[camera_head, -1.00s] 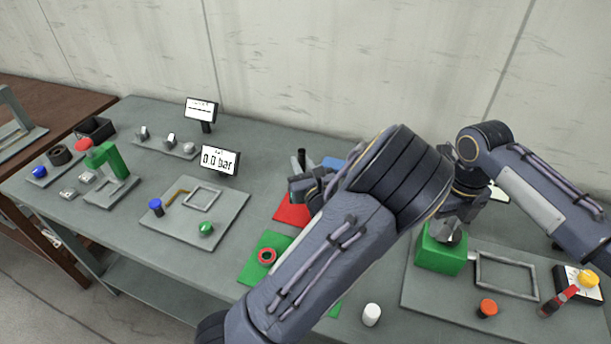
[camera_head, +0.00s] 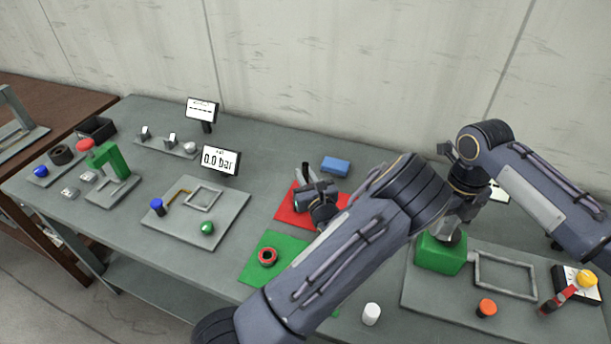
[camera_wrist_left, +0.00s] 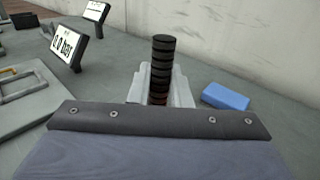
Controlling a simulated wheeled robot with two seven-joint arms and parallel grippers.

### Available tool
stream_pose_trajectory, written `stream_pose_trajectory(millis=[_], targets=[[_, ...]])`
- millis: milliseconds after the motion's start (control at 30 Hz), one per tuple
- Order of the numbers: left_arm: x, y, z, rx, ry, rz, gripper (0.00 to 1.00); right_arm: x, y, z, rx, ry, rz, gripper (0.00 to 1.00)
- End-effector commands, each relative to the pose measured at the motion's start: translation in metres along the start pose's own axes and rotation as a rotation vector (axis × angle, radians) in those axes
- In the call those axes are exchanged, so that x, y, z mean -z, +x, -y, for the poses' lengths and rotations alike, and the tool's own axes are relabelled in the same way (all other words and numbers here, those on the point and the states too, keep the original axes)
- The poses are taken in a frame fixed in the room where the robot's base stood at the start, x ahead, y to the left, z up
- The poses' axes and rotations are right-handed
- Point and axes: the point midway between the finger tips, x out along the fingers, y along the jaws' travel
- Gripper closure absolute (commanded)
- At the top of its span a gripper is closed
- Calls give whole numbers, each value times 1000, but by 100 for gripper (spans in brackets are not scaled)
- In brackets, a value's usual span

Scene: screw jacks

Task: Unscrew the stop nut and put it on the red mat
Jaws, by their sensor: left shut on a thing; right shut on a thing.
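My left gripper (camera_head: 303,190) is over the red mat (camera_head: 290,213), low down. It is shut on a dark, ribbed, upright piece, which seems to be the stop nut (camera_wrist_left: 162,58). In the left wrist view this piece stands between the two pale fingers and sticks up above them. I cannot tell whether its lower end touches the mat. My right gripper (camera_head: 453,228) points down at the top of the green block (camera_head: 440,256) and is shut on a part there, which the fingers mostly hide.
A blue block (camera_head: 335,165) lies behind the red mat. A white cylinder (camera_head: 371,314) and an orange knob (camera_head: 487,308) stand nearer. A gauge display (camera_head: 220,160) stands to the left.

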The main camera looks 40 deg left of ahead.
Motion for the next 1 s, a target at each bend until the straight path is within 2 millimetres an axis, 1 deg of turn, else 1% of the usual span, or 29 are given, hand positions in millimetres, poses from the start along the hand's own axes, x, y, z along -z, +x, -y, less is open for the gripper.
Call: stream_pose_trajectory(millis=[133,167,300,567,667,700,767,867,1000], targets=[[2,0,0,0,-1,6,100,0,3,0,0,0,0,97],[4,0,0,0,0,0,80,0,3,0,0,0,0,97],[3,0,0,0,0,-1,62,0,2,0,0,0,0,97],[2,0,0,0,1,0,61,0,2,0,0,0,0,97],[-3,0,0,0,0,0,61,0,-3,0,0,0,0,97],[1,-5,1,1,0,-1,61,0,2,0,0,0,0,97],[2,-14,1,2,0,-3,61,0,5,0,0,0,0,97],[2,-33,1,4,0,-2,61,0,10,0,0,0,0,97],[2,-64,1,5,0,-2,61,0,18,0,0,0,0,97]])
